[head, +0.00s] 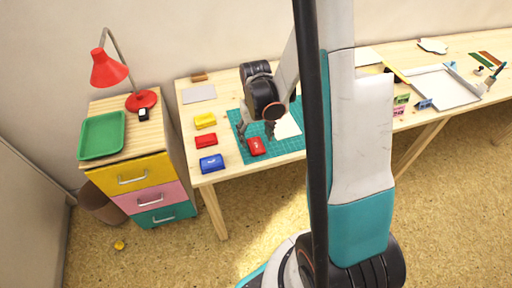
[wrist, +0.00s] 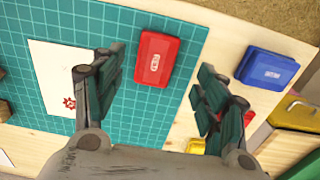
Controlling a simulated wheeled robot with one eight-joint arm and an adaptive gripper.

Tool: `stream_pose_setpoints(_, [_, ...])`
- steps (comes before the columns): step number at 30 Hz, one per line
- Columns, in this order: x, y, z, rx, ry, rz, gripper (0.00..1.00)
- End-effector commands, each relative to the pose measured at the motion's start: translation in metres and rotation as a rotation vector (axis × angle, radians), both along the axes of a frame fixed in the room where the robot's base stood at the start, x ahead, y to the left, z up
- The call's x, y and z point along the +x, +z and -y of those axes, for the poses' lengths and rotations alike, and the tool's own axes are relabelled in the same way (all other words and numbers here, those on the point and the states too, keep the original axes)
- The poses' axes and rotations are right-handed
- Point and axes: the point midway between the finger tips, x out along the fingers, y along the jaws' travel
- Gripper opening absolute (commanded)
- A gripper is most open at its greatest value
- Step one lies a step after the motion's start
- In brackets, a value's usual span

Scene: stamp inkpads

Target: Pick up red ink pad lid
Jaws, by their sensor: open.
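A red ink pad piece (head: 256,147) with a small white label lies on the teal cutting mat near the table's front edge. In the wrist view this red piece (wrist: 157,58) lies flat beyond and between my fingertips. I cannot tell whether it is the lid alone or a closed pad. Another red ink pad (head: 206,140) stands in the row left of the mat, mostly hidden by my right finger in the wrist view. My gripper (head: 256,130) is open and empty above the mat. Both fingers of my gripper (wrist: 160,85) are spread apart.
A yellow pad (head: 205,120) and a blue pad (head: 211,164) flank the red one in the row. White paper (wrist: 62,75) with a red print lies on the cutting mat (head: 288,150). A drawer cabinet (head: 140,185) with a red lamp stands left of the table.

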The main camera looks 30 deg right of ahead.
Motion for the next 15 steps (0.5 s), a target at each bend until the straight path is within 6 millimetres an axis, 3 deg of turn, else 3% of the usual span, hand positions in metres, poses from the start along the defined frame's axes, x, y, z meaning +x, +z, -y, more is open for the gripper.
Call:
stream_pose_setpoints(10, [-0.001,-0.044,0.004,0.000,0.000,0.000,0.67])
stream_pose_setpoints(15, [-0.001,-0.051,0.004,0.000,0.000,0.000,0.67])
